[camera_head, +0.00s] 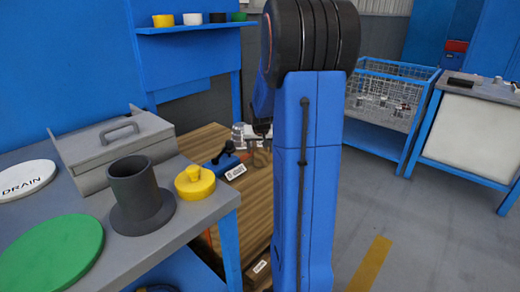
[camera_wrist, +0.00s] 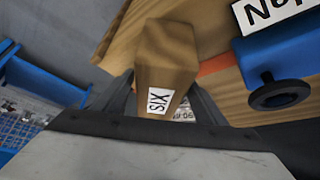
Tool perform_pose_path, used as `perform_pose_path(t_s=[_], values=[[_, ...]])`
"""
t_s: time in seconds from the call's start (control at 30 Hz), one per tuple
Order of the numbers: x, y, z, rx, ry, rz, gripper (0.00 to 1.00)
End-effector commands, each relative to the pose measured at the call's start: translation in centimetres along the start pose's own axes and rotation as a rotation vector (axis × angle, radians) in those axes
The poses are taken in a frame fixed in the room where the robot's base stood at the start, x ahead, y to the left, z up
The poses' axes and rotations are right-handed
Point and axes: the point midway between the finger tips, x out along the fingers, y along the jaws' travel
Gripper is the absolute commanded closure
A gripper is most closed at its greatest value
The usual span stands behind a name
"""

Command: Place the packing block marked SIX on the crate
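The brown packing block (camera_wrist: 167,62) bears a white label reading SIX and fills the space between my fingers in the wrist view. My gripper (camera_wrist: 162,88) has a dark finger against each side of it and looks shut on it. The block is above a brown wooden surface. In the head view I cannot make out the block, as my blue arm hides much of that area. A plank-topped wooden surface (camera_head: 203,143) stands behind and below the grey bench, partly hidden by my arm; it may be the crate, but I cannot tell.
A blue clamp-like fixture (camera_head: 223,158) with a dark knob and white label sits on the wood, close to the block's right in the wrist view (camera_wrist: 290,58). The grey bench holds a flanged shell (camera_head: 138,190) and yellow plug (camera_head: 195,184). Floor at right is open.

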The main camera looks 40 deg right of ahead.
Motion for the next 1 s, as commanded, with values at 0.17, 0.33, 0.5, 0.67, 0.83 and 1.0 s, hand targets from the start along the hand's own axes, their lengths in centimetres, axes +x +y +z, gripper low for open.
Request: perform_pose_path(t_s=[0.17,0.33,0.5,0.67,0.83,1.0], values=[[-0.4,0.0,-0.1,0.0,0.0,0.0,0.35],[-2.4,0.0,-0.2,0.0,0.003,0.0,0.35],[-5.5,0.0,-0.2,0.0,0.004,0.0,0.35],[-8.4,0.0,-0.2,0.0,0.004,0.0,0.35],[-10.8,0.0,-0.2,0.0,0.003,0.0,0.35],[-12.0,0.0,-0.1,0.0,0.001,0.0,0.35]])
